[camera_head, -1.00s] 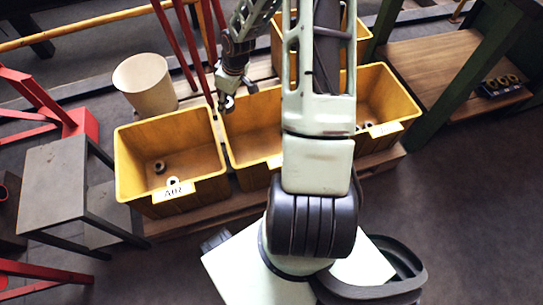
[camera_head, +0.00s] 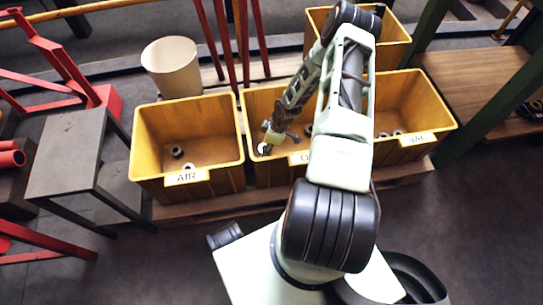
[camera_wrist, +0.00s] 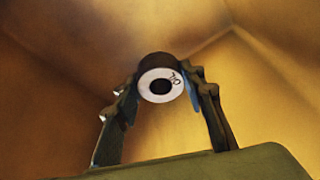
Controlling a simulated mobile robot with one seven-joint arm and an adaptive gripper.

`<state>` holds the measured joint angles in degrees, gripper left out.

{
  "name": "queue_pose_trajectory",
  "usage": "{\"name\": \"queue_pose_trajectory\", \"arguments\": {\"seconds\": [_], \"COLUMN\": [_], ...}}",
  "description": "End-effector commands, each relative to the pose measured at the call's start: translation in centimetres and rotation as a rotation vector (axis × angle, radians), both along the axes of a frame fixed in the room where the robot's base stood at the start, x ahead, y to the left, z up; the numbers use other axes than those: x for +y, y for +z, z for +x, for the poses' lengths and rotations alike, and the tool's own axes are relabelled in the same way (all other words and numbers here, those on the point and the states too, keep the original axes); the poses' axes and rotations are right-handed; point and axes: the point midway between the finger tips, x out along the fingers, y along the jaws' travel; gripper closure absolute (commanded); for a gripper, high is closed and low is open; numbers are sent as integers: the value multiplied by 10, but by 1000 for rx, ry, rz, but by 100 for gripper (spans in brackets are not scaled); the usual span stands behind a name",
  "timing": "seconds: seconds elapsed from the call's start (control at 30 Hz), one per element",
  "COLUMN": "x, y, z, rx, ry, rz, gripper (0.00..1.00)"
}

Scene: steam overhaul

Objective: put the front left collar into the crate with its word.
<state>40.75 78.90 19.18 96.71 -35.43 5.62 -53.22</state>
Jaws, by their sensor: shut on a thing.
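My gripper (camera_head: 268,143) is at the middle yellow crate (camera_head: 268,175), over its opening near the left front. In the wrist view my gripper (camera_wrist: 160,88) is shut on a dark collar (camera_wrist: 158,62) with a pale ring face and a dark hole. The word on the face is turned and looks like OIL. The collar's pale face (camera_head: 264,148) also shows in the head view. Yellow crate walls surround it in the wrist view. The middle crate's label shows only an O, as my arm hides the rest.
The left crate (camera_head: 140,150) is labelled AIR and holds small collars (camera_head: 177,151). The right crate (camera_head: 440,112), its label partly hidden and ending in AC, also holds small collars (camera_head: 397,132). A cream bin (camera_head: 172,68), red poles (camera_head: 212,40) and another yellow crate (camera_head: 395,45) stand behind.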

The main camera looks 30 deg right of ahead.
Motion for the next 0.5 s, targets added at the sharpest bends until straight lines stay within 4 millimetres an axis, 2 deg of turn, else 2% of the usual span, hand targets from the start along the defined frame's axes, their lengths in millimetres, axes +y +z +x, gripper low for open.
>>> {"name": "queue_pose_trajectory", "arguments": {"seconds": [0.03,0.23,0.4,0.5], "x": [1,0,0,0], "y": [-13,-31,-56,-59], "z": [0,0,0,1], "rx": [-1,-1,-1,-2], "ry": [0,-1,-1,-1], "rz": [1,0,0,0], "gripper": [100,100,100,100]}}
